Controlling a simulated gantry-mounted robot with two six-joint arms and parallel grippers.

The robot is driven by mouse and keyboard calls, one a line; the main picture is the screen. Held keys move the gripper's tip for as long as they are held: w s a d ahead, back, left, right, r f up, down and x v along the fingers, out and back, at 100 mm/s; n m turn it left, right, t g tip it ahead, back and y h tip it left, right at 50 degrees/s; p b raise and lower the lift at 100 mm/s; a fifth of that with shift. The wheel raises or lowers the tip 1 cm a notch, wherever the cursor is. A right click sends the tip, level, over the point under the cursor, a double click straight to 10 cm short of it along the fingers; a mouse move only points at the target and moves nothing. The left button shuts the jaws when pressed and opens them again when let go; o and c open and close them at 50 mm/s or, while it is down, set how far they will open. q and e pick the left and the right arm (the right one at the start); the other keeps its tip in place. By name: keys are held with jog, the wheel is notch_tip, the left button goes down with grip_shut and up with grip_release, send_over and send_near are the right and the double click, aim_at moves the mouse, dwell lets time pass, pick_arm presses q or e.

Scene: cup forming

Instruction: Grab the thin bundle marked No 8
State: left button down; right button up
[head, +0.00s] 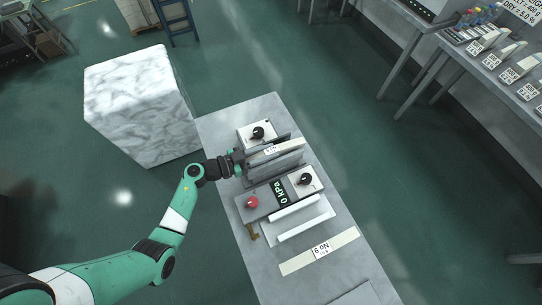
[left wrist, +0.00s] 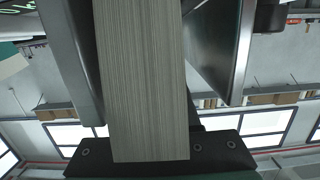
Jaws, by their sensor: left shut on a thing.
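A thin pale bundle (head: 288,147) with a small white label stands on edge in the press on the grey bench. The number on its label is too small to read surely. My left gripper (head: 240,161) is at the bundle's left end, shut on it. In the left wrist view the layered grey-beige bundle (left wrist: 145,85) fills the middle, with dark metal faces on both sides. A second pale strip marked No 9 (head: 291,265) lies flat on the bench's near part. My right gripper is not in view.
The press has a control box (head: 270,207) with a red button, a black knob and a 0 kPa display. Two white bars (head: 301,223) lie beside it. A marble block (head: 140,105) stands left of the bench (head: 350,275). Side tables with labelled items stand at the upper right.

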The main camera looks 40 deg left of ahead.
pick_arm(q)
notch_tip(320, 180, up, 18)
jog(key=p, duration=1.1)
